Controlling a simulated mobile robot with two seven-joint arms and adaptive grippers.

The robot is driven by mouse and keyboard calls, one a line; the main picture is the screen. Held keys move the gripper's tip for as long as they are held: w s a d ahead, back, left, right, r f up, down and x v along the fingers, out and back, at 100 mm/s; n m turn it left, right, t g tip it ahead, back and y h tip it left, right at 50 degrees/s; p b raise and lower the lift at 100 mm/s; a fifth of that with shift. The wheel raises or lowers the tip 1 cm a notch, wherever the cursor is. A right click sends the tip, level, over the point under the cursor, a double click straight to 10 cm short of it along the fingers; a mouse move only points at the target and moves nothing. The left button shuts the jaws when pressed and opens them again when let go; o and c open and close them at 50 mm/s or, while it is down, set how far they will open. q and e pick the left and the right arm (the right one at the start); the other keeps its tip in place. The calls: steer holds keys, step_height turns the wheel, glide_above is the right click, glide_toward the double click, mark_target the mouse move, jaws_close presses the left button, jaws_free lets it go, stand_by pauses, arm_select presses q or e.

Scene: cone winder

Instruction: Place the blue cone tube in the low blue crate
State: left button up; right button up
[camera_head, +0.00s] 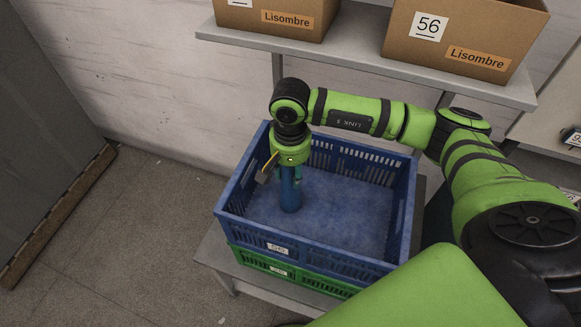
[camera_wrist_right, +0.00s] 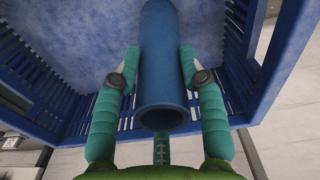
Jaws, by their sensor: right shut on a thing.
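The blue cone tube (camera_head: 290,190) is upright inside the low blue crate (camera_head: 232,208), toward its left side. My right gripper (camera_head: 290,172) points down from above and is shut on the tube's upper part. In the right wrist view the tube (camera_wrist_right: 163,70) lies between the two teal fingers of the gripper (camera_wrist_right: 157,65), its open end toward the camera. The tube's lower end looks close to the crate floor (camera_head: 345,215), but I cannot tell whether it touches. No other tube shows in the crate. My left gripper is not in view.
The blue crate sits on a green crate (camera_head: 310,279) on a low grey stand (camera_head: 212,250). A grey shelf (camera_head: 350,62) with cardboard boxes (camera_head: 460,38) is behind and above, near my right arm. Bare floor (camera_head: 130,250) lies to the left.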

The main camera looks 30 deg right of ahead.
steer(key=o, duration=0.7)
steer(key=shift+f, duration=0.15)
steer(key=shift+c, duration=0.2)
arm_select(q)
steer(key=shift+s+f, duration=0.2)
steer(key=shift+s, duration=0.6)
arm_select(e)
steer(key=o, duration=0.4)
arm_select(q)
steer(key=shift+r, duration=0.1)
arm_select(e)
steer(key=shift+r, duration=0.35)
step_height(320, 180, up, 10)
steer(key=b, duration=0.4)
steer(key=shift+s+a+r, duration=0.1)
steer(key=shift+r, duration=0.15)
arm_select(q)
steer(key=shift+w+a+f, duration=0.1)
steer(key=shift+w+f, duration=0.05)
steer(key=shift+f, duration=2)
arm_select(e)
steer(key=shift+r, duration=0.6)
